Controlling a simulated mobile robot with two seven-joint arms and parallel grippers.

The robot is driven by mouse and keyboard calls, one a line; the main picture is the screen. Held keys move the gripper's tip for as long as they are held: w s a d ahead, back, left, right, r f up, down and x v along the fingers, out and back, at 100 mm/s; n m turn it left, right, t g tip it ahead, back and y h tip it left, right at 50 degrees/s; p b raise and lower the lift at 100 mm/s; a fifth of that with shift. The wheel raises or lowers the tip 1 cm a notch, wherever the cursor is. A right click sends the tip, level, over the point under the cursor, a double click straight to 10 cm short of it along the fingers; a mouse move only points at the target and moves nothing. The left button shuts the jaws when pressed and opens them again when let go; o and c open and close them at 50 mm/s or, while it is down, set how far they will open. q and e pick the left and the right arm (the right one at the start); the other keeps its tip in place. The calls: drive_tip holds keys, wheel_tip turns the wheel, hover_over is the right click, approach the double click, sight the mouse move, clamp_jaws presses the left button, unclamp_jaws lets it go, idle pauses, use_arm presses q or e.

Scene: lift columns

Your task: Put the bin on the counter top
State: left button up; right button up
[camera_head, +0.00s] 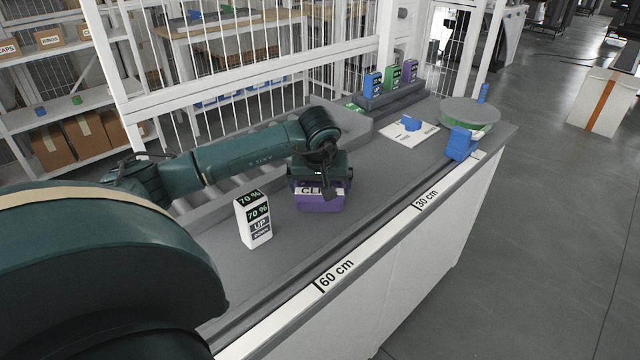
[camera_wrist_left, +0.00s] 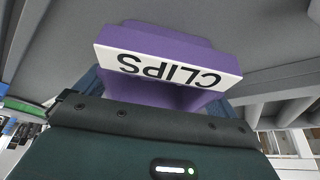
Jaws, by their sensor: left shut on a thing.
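The purple bin (camera_head: 320,202) has a white label reading CLIPS and is at or just over the grey counter top (camera_head: 350,235); I cannot tell whether its base touches. My left gripper (camera_head: 320,180) comes at it from the left and above and is shut on it, hiding much of its upper part. In the left wrist view the bin (camera_wrist_left: 170,45) appears upside down in front of the gripper (camera_wrist_left: 160,100), with its label facing the camera. My right gripper is not in view.
A white box marked 70 % (camera_head: 254,222) stands left of the bin. A roller conveyor (camera_head: 222,185) runs behind. Toward the far right are a blue tape dispenser (camera_head: 461,144), a round turntable (camera_head: 468,112) and a rack of small boxes (camera_head: 392,92). The counter's front edge carries distance marks.

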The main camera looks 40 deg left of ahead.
use_arm(q)
drive_tip(key=o, duration=0.7)
drive_tip(key=shift+r, duration=0.15)
drive_tip(key=v, duration=1.2)
